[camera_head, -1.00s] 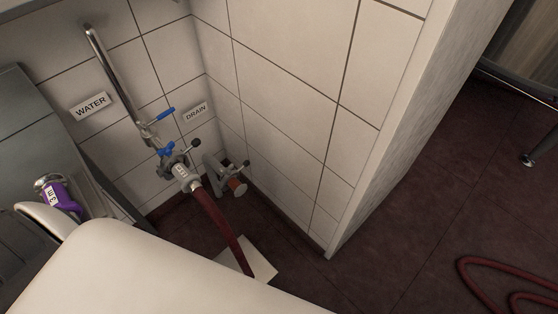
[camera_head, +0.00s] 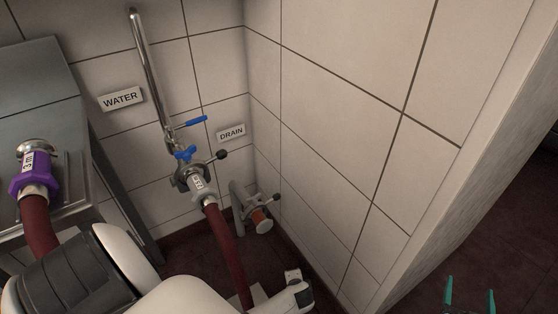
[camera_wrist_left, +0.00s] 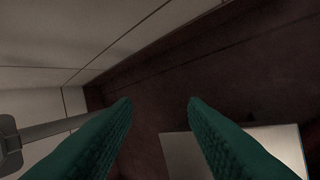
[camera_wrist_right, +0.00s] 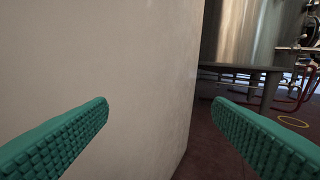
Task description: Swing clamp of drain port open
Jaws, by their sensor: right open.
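The drain port (camera_head: 240,208) is a grey pipe low in the wall corner, below the DRAIN label (camera_head: 231,133). An orange-brown piece with a round pale end (camera_head: 263,223) sits at its mouth. The port's clamp (camera_head: 262,208) has a dark-knobbed handle (camera_head: 277,197) pointing right; I cannot tell its exact state. My right gripper (camera_head: 470,292) is open and empty at the bottom right, well away from the port, beside the wall end in the right wrist view (camera_wrist_right: 160,105). My left gripper (camera_wrist_left: 160,102) is open and empty above the floor; its fingers are hidden in the head view.
The water outlet, with blue handles (camera_head: 187,153) and a dark-knobbed clamp (camera_head: 221,155), joins a red hose (camera_head: 228,250) left of the drain. A purple hose coupling (camera_head: 33,179) is at left. The tiled wall (camera_head: 340,130) ends before open floor at right.

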